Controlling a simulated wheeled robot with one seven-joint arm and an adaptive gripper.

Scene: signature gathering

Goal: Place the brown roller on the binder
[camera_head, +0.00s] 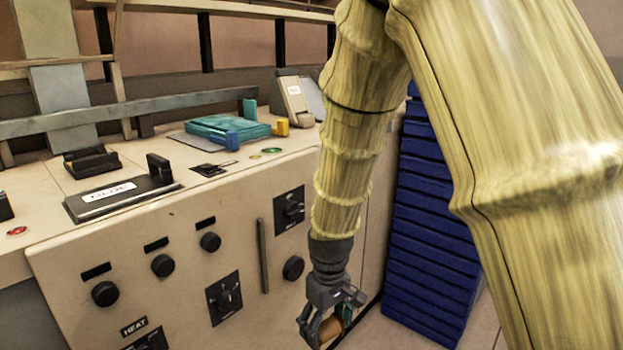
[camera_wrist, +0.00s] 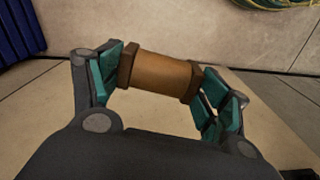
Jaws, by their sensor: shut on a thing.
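My gripper (camera_head: 328,320) hangs low in front of the console's front panel. It is shut on the brown roller (camera_wrist: 163,75), a short cylinder with darker faceted ends, gripped across those ends between the teal finger pads. In the head view only part of the roller (camera_head: 331,330) shows between the fingers. The roller is well below the console top.
On the console top are a black device labelled GLUE (camera_head: 122,195), a black holder (camera_head: 92,161) and a beige box (camera_head: 293,99). A stack of blue crates (camera_head: 432,215) stands close to the right of my forearm. Floor is clear below the gripper.

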